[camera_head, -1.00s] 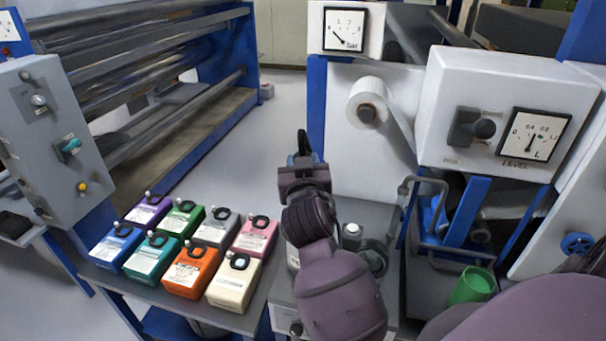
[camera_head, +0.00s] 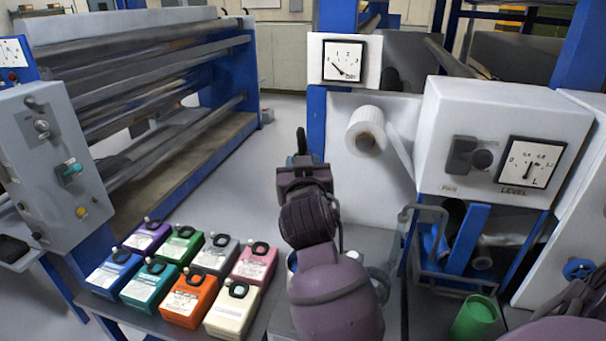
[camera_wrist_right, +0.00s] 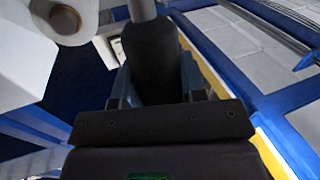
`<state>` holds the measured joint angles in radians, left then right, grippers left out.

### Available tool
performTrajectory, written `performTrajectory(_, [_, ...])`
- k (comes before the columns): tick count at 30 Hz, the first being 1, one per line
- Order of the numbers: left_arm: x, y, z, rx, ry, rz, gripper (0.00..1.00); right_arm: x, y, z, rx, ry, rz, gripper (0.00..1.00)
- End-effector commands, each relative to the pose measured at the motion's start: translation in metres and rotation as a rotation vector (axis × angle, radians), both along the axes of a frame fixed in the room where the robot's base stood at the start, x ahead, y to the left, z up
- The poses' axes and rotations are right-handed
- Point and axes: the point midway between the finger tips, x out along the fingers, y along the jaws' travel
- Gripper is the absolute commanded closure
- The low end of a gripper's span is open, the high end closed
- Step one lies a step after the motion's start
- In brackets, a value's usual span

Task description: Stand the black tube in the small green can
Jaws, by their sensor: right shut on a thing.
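The small green can (camera_head: 475,318) stands at the lower right in the head view, with its open top up. My right gripper (camera_head: 303,158) is at mid-picture in the head view, well to the left of the can and above it. In the right wrist view my right gripper (camera_wrist_right: 155,85) is shut on the black tube (camera_wrist_right: 152,60), which lies between its bluish fingers. In the head view only a small dark part of the tube (camera_head: 301,140) shows above the gripper. My left gripper is not in view.
Several coloured boxes (camera_head: 196,300) stand on a bench at lower left. A white roll (camera_head: 365,135) sits on a panel right of my gripper. A grey gauge box (camera_head: 505,140) and a bent metal bar (camera_head: 412,235) are above and left of the can. Rollers (camera_head: 170,75) stand behind.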

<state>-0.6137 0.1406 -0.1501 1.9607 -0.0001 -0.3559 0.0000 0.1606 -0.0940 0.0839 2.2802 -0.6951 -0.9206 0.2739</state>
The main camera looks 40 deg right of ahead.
Motion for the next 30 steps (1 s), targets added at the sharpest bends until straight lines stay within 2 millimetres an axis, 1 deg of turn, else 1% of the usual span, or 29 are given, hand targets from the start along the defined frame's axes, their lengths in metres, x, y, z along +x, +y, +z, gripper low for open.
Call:
performTrajectory(1, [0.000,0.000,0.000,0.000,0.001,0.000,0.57,0.000,0.000,0.005,-0.001,-0.005,0.000,0.82])
performTrajectory(30, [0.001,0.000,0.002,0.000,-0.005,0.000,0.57,0.000,0.000,0.067,0.000,-0.006,0.001,0.82])
